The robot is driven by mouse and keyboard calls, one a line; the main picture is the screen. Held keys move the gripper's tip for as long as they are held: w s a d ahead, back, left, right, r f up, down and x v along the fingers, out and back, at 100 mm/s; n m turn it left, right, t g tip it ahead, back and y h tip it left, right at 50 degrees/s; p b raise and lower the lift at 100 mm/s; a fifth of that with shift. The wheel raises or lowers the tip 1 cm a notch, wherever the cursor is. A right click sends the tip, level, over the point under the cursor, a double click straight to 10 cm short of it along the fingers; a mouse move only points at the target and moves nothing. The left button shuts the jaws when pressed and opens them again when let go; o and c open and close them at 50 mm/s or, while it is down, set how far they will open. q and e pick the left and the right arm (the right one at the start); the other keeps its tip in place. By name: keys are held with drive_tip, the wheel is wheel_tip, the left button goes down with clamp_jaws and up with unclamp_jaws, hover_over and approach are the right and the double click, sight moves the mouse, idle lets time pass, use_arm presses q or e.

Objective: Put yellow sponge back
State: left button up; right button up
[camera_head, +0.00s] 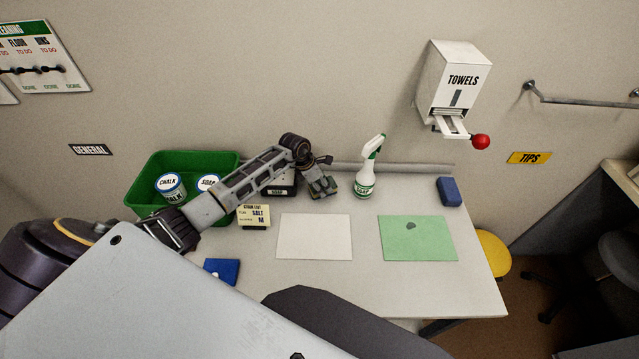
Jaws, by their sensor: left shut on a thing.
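My left gripper (322,188) hangs over the back of the white table, just left of the spray bottle (365,178). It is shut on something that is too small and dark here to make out. I cannot pick out a yellow sponge on the table. A dark box labelled SOAP (280,191) stands left of the gripper, partly hidden by my left arm. A blue block like a sponge (449,192) sits at the table's back right. My right gripper is not in view.
A green bin (222,160) with labelled tins is at the back left. A white sheet (314,237) and a green sheet (417,238) lie on the table (468,282). A towel dispenser (456,75) hangs above. A yellow round seat (494,252) stands beyond the right edge.

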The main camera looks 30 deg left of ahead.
use_arm(q)
drive_tip(key=shift+f, duration=0.15)
drive_tip(key=o, duration=1)
drive_tip(key=shift+o, duration=0.4)
drive_tip(key=shift+r, duration=0.2)
drive_tip(key=b+v, duration=0.2)
drive_tip(key=v, duration=1)
